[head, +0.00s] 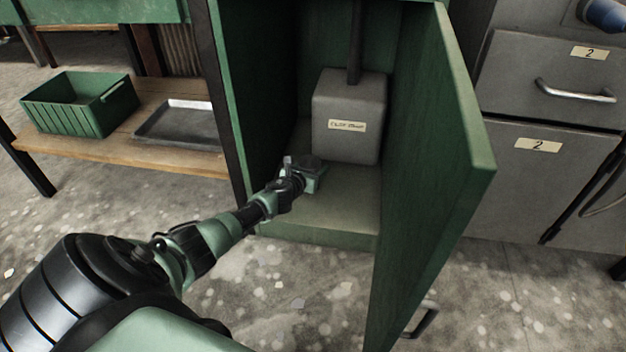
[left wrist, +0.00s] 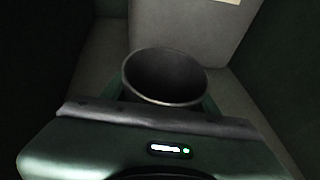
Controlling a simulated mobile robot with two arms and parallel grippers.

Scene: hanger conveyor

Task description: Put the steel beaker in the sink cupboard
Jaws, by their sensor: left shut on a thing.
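The steel beaker (left wrist: 166,103) is a dark grey, open-topped cup in the left wrist view, upright as far as its rim shows. My left gripper (left wrist: 164,112) is shut on it. In the head view my left gripper (head: 305,177) reaches inside the open green cupboard (head: 345,215), low over its floor. The beaker is mostly hidden by the gripper there, and I cannot tell whether its base touches the floor. My right gripper is not in view.
A grey labelled box (head: 349,125) with a dark pipe above it stands at the cupboard's back. The green door (head: 430,170) stands open to the right. Left is a wooden shelf (head: 150,148) with a green crate (head: 82,107) and metal tray (head: 172,124). Grey drawers (head: 550,80) stand right.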

